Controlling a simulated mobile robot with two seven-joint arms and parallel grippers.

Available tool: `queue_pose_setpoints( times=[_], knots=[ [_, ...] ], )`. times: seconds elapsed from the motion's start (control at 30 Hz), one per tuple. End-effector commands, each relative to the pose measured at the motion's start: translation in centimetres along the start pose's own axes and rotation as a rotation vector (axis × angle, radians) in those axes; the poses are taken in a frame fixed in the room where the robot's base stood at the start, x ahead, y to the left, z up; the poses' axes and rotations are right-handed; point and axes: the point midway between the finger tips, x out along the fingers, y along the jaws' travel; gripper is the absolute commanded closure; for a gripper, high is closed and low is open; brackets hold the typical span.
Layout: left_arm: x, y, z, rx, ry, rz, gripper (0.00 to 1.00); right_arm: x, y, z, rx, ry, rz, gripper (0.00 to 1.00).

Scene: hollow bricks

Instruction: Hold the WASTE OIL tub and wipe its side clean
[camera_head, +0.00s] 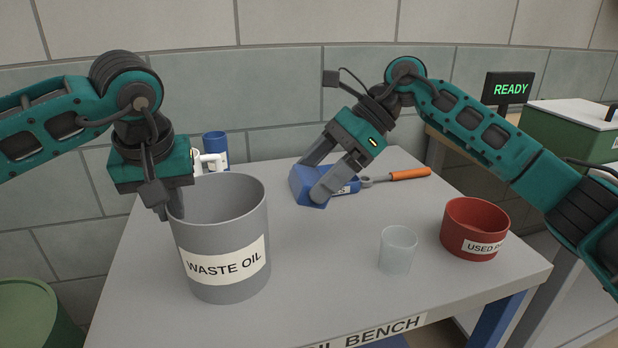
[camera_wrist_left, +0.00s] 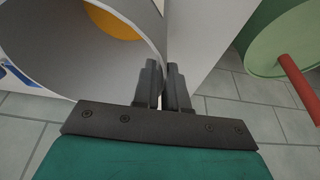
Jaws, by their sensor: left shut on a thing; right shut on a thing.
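The grey WASTE OIL tub (camera_head: 222,268) stands upright on the bench, its label facing the head camera. My left gripper (camera_head: 170,208) is shut on the tub's left rim; in the left wrist view the fingers (camera_wrist_left: 164,88) pinch the wall of the tub (camera_wrist_left: 60,55). Something yellow-orange shows inside it there. My right gripper (camera_head: 318,182) is shut on a blue block-like wipe (camera_head: 305,192), at or just above the bench, right of the tub and apart from it. No dirt shows on the visible side of the tub; its far side is hidden.
A clear cup (camera_head: 397,252) and a red USED tub (camera_head: 468,228) stand at the right. An orange-handled tool (camera_head: 410,174) lies behind. A blue can (camera_head: 216,142) stands behind the grey tub. A green drum (camera_head: 38,315) is at lower left. Bench (camera_head: 330,265) is clear between tub and cup.

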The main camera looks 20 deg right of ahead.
Motion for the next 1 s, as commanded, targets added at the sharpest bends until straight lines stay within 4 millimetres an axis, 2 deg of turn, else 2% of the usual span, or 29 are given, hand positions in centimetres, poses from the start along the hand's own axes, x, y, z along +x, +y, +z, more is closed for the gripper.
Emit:
queue_pose_setpoints(
  times=[0.27, 1.0],
  knots=[
    [0.0, 0.0, 0.0, 0.001, -0.001, -0.001, 1.0, -0.3, 0.0, 0.4, -0.001, -0.001, -0.002, 0.44],
    [0.1, 0.0, 0.0, 0.001, -0.001, -0.001, 1.0, -5.5, 0.0, 5.6, -0.001, -0.001, -0.001, 0.44]
  ],
)
